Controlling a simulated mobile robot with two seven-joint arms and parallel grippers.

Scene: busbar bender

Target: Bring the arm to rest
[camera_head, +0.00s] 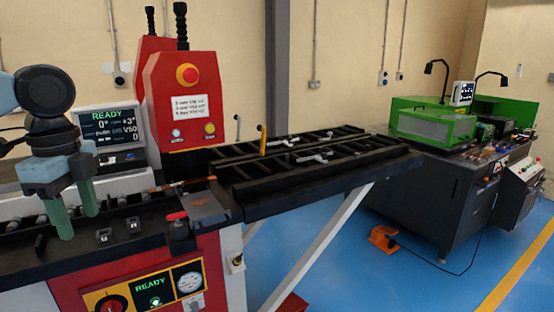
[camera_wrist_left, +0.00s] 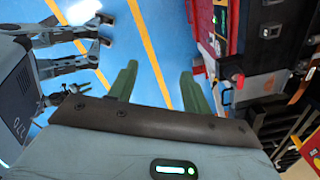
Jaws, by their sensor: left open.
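My left arm comes in from the left in the head view. Its gripper (camera_head: 81,226) has two green fingers pointing down, spread apart with nothing between them. The fingers show in front of the busbar bender's dark bed (camera_head: 140,222), left of its red head (camera_head: 185,100); I cannot tell whether they touch it. In the left wrist view the same open gripper (camera_wrist_left: 160,72) has blue floor between its fingers. A thin copper-coloured strip (camera_head: 178,185) lies on the bed right of the gripper. I cannot make out my right gripper.
A small display (camera_head: 108,125) reading READY stands behind the gripper. A black roller rack (camera_head: 320,160) extends to the right. A dark bench (camera_head: 430,195) with green machines stands farther right. An orange foot pedal (camera_head: 383,238) lies on the open blue floor (camera_head: 350,270).

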